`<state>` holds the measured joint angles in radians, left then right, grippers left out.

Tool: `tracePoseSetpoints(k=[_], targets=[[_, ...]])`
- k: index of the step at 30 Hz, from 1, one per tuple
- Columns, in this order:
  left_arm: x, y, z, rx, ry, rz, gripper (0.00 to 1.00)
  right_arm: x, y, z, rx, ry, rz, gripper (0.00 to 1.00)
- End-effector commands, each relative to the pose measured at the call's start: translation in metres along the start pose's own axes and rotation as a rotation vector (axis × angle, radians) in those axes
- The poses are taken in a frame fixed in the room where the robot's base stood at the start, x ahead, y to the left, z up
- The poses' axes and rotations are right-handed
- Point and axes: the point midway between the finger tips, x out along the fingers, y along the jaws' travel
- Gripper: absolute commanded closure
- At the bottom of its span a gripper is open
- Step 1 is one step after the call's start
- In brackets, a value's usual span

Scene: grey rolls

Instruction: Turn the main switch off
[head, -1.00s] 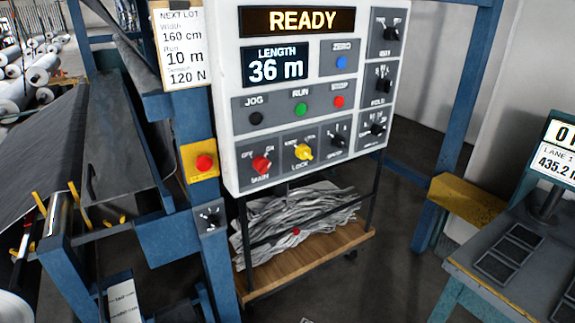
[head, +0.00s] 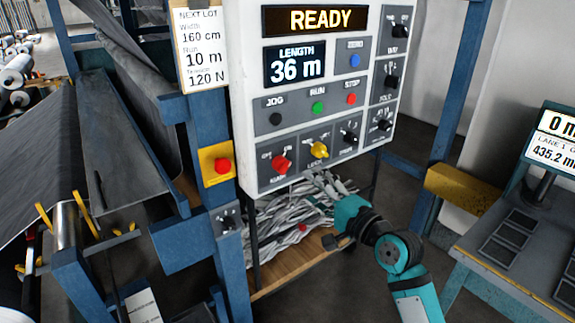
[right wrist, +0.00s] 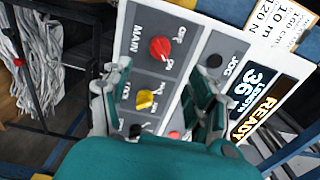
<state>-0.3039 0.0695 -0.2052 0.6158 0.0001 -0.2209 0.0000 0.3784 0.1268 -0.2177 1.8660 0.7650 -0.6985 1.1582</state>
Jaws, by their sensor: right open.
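The main switch is a red rotary knob (head: 281,163) at the lower left of the white control panel (head: 243,100). It carries OFF and ON marks and the label MAIN. It also shows in the right wrist view as a red knob (right wrist: 160,49); its exact setting is hard to tell. My right gripper (head: 322,184) is just below the panel's lower edge, right of and below the red knob. In the right wrist view my right gripper (right wrist: 166,82) is open and empty, its fingers spread before the panel. My left gripper is not in view.
A yellow knob (head: 319,150) sits right beside the red one. Jog, run and stop buttons are above. A red emergency button (head: 222,166) is on the blue post to the left. A cart (head: 268,286) with grey strips stands below the panel.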

Motion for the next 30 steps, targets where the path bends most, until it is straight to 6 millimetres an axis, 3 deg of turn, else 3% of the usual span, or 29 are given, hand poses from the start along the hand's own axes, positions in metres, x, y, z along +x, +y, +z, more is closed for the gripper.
tracePoseSetpoints(k=[9,15,29,30], targets=[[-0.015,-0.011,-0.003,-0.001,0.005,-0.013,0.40,0.070,-0.002,-0.001,-0.001,0.001,0.000,0.40],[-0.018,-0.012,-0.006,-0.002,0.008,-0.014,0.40,0.099,0.000,-0.001,-0.001,0.001,0.001,0.40],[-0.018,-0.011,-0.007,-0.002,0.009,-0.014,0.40,0.110,0.001,-0.001,-0.002,0.002,0.000,0.40],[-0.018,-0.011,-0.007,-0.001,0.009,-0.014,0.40,0.110,0.001,-0.001,-0.002,0.002,0.000,0.45]])
